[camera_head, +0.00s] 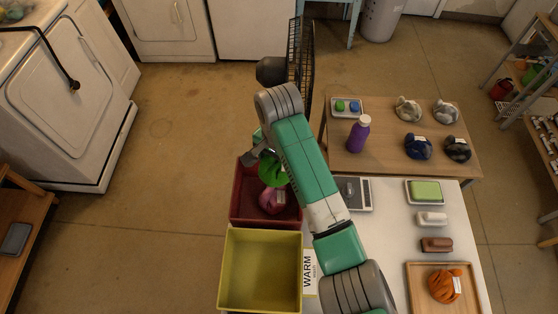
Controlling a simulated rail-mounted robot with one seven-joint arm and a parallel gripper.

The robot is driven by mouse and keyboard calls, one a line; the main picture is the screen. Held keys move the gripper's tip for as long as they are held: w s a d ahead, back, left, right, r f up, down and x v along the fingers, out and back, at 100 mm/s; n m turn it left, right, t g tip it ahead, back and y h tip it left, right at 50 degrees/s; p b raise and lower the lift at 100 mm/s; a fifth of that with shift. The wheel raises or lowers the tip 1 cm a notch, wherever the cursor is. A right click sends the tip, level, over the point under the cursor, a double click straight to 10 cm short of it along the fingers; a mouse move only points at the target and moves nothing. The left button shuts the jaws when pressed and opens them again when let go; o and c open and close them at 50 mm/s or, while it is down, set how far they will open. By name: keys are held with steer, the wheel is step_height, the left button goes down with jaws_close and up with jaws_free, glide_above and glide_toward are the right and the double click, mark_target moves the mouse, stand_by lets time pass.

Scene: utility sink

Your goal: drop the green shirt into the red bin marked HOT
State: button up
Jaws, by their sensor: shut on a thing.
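The green shirt (272,173) is a bright green bundle hanging from my gripper (262,158). My gripper is shut on it, with its fingers partly hidden by the shirt and my arm. The shirt shows over the red bin (236,208); I cannot tell how high above it. A magenta bundle (272,200) is in the red bin, just below the green shirt in the picture. No HOT marking can be seen on the red bin from here; my arm covers the area to its right.
A yellow bin (261,228) stands in front of the red one, beside a WARM card (309,272). A wooden table (380,170) holds a purple bottle (360,135) and several bundles. An orange bundle (445,285) lies on a tray. A black fan (300,65) stands behind my arm.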

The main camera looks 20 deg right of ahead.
steer(key=shift+w+a+f, duration=0.15)
steer(key=shift+a+f, duration=0.05)
steer(key=shift+f, duration=0.05)
step_height(320, 180, down, 5)
steer(key=b, duration=0.6)
steer(key=shift+f, duration=0.2)
steer(key=o, duration=0.9)
steer(key=shift+o, duration=0.2)
steer(key=shift+r, duration=0.1)
step_height(320, 180, up, 8)
steer(key=shift+f+p, duration=0.1)
steer(key=shift+p, duration=0.5)
steer(key=shift+f, duration=0.1)
